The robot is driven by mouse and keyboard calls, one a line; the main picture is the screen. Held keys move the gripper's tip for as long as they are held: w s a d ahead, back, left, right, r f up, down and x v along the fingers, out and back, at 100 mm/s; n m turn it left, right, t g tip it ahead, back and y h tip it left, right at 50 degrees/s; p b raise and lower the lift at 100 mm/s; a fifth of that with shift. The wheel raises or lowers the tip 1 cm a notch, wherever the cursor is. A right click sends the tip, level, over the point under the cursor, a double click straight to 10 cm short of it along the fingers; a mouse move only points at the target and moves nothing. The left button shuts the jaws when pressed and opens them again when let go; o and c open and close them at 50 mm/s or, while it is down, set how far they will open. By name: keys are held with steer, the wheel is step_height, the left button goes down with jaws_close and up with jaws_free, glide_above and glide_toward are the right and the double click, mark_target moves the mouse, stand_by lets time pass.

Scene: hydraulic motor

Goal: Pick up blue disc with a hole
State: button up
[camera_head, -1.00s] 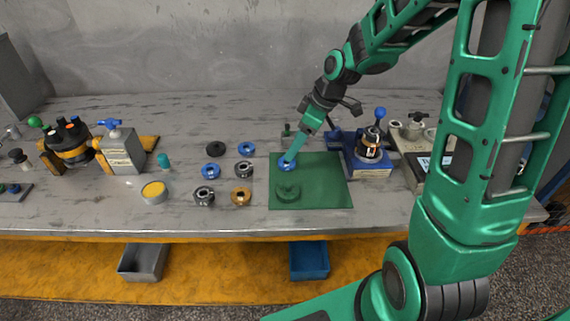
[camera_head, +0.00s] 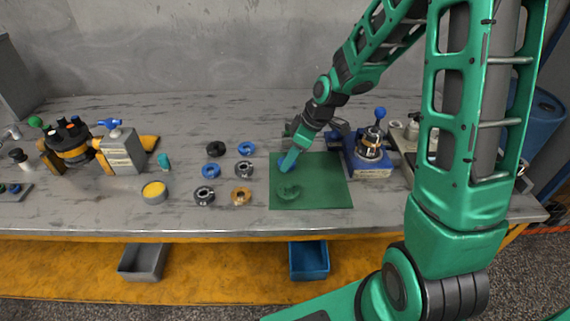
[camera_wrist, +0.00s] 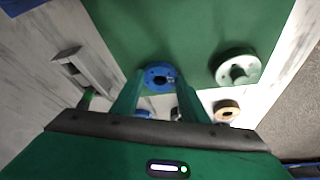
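A blue disc with a hole (camera_wrist: 160,77) lies on the green mat (camera_wrist: 135,30) in the wrist view. My gripper (camera_wrist: 160,88) has its two green fingers on either side of this disc, their tips close to its rim; whether they touch it is unclear. In the head view my gripper (camera_head: 286,168) points down onto the upper left part of the mat (camera_head: 325,185) and hides most of the disc. Two other blue discs lie on the table left of the mat, one at the back (camera_head: 246,148) and one farther left (camera_head: 211,171).
A green round part (camera_head: 288,192) stands on the mat near my gripper. Dark rings and a brass ring (camera_head: 241,196) lie left of the mat. A blue-based motor assembly (camera_head: 372,155) stands to the right. A grey block (camera_wrist: 80,70) is beside the mat.

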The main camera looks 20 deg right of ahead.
steer(key=c, duration=0.6)
steer(key=shift+r, duration=0.1)
steer(key=shift+r, duration=0.5)
step_height(320, 180, up, 3)
steer(key=shift+w+f, duration=0.1)
steer(key=s+a+r, duration=0.2)
steer(key=a, duration=0.1)
steer(key=s+a+r, duration=0.2)
steer(key=a, duration=0.1)
steer(key=s+a+r, duration=0.2)
steer(key=a+r, duration=0.1)
steer(key=a, duration=0.1)
steer(key=shift+s, duration=0.1)
steer(key=shift+r, duration=0.25)
steer(key=shift+r, duration=0.6)
